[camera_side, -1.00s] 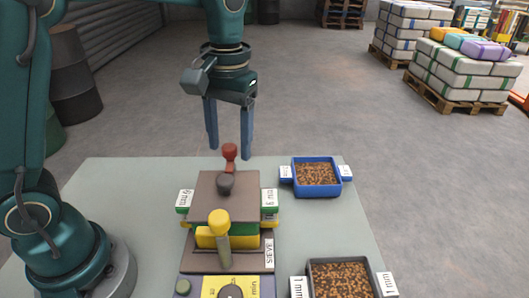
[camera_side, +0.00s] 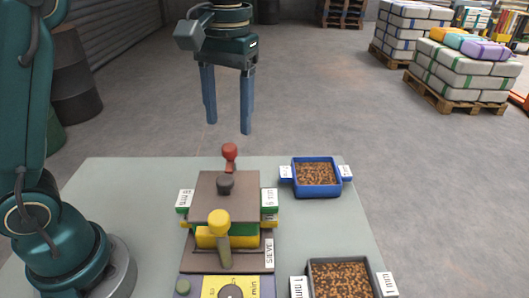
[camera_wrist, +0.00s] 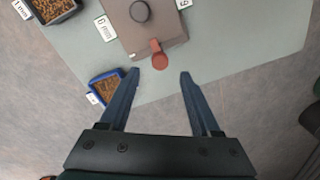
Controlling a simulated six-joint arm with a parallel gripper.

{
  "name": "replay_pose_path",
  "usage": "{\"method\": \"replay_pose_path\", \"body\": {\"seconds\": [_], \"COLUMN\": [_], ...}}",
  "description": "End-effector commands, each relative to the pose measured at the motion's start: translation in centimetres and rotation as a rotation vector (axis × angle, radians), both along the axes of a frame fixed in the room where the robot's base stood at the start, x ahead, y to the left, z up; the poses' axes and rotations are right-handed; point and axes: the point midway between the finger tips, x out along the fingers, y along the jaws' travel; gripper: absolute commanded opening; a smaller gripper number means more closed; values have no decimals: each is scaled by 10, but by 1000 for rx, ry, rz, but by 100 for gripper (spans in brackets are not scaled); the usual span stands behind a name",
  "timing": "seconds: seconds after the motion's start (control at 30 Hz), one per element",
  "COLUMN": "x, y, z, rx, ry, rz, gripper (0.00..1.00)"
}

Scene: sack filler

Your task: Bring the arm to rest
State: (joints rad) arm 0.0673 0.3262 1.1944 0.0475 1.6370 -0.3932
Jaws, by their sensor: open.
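My gripper (camera_side: 227,128) is open and empty, raised above the far edge of the table in the side view. Its two blue fingers point down and are well apart. In the wrist view the gripper (camera_wrist: 155,75) has clear space between its fingertips, with the red knob (camera_wrist: 159,56) just beyond them. The sieve machine (camera_side: 228,225) stands on the table below and nearer the side camera. It has a brown top plate with a dark knob (camera_side: 225,184), a yellow-topped handle (camera_side: 219,222) at the front and the red knob (camera_side: 230,153) at the back.
A blue tray (camera_side: 341,188) of brown pellets sits right of the machine. A dark tray (camera_side: 312,283) of pellets is at the front right. Pallets of sacks (camera_side: 462,72) stand at the back right. Barrels (camera_side: 72,75) stand at the left. The air around my gripper is free.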

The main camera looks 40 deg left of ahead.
Motion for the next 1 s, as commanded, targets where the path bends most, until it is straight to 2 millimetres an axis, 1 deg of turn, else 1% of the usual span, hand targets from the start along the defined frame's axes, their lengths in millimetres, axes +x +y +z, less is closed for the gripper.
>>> {"method": "replay_pose_path", "body": {"seconds": [0.1, 0.17, 0.3, 0.47, 0.57, 0.7, 0.83, 1.0], "x": [-2, -9, -36, -68, -86, -108, -122, -129], "y": [2, 3, 7, 9, 10, 11, 10, 9], "z": [12, 20, 35, 36, 28, 9, -14, -39], "rx": [-3, -4, -11, -19, -17, -9, 3, 17], "ry": [-43, -63, -131, -224, -286, -370, -430, -465], "rz": [5, 9, 6, -41, -81, -147, -210, -281], "gripper": [64, 64, 64, 64, 64, 64, 64, 64]}}
